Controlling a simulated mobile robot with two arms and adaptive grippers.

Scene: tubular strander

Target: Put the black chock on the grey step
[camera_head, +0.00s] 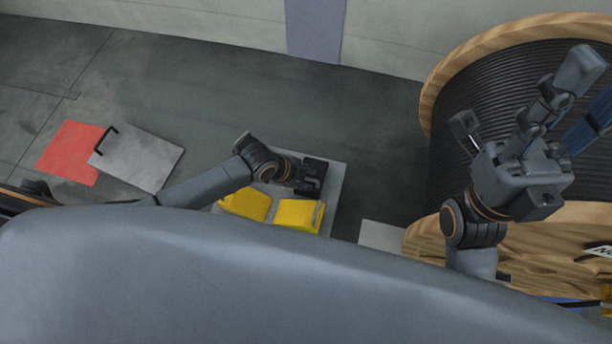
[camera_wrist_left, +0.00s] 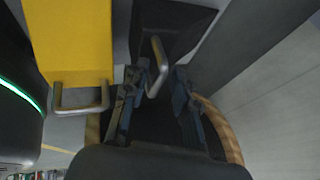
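A black chock (camera_wrist_left: 178,20) with a metal handle (camera_wrist_left: 157,66) is ahead of my left gripper in the left wrist view. In the head view the black chock (camera_head: 314,166) is partly hidden by the gripper. My left gripper (camera_wrist_left: 161,72) is open, with the handle between its fingers and a gap beside the right finger. In the head view my left gripper (camera_head: 303,180) is over a light grey slab (camera_head: 334,188), which may be the grey step.
Two yellow chocks (camera_head: 247,204) (camera_head: 297,214) lie on the slab; one also fills the upper left of the left wrist view (camera_wrist_left: 72,40). A grey plate (camera_head: 140,158) with a black handle overlaps a red mat (camera_head: 70,152). A large cable drum (camera_head: 440,90) stands right. Floor behind is clear.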

